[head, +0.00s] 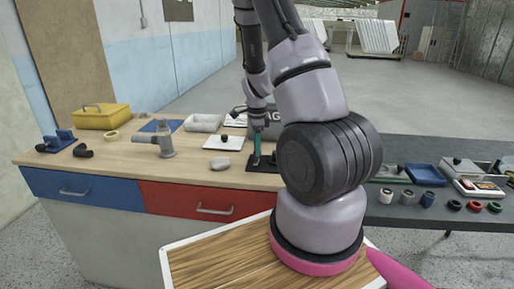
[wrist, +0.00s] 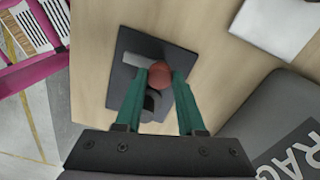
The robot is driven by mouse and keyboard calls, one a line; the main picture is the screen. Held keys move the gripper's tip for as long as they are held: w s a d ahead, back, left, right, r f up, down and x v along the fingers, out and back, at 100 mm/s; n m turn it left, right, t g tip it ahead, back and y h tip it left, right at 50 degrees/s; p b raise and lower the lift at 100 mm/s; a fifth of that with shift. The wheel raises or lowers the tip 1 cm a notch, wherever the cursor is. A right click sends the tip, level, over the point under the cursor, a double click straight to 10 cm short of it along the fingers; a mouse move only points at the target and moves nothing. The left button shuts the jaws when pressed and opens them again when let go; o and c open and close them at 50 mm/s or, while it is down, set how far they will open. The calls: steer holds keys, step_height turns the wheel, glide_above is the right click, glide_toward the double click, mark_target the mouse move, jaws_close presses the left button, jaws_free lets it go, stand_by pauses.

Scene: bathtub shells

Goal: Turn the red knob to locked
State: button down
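The red knob (wrist: 160,74) shows in the wrist view on a dark square plate (wrist: 122,72) that lies on the wooden worktop. A grey bar lies at the knob's upper left, and a dark rounded part sits below it. My gripper (wrist: 160,76) has its two green fingers on either side of the knob, with no clear gap at the tips. In the head view my gripper (head: 257,160) points down over the dark plate (head: 236,162), and the knob is hidden there. I cannot make out any locked mark.
A dark table (head: 420,215) with small items is at right.

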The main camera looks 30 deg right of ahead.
stand_by(0.3)
steer(key=n, duration=0.9)
steer(key=shift+n, duration=0.3)
steer(key=n, duration=0.4)
steer(key=shift+n, duration=2.1)
steer(key=c, duration=0.5)
jaws_free()
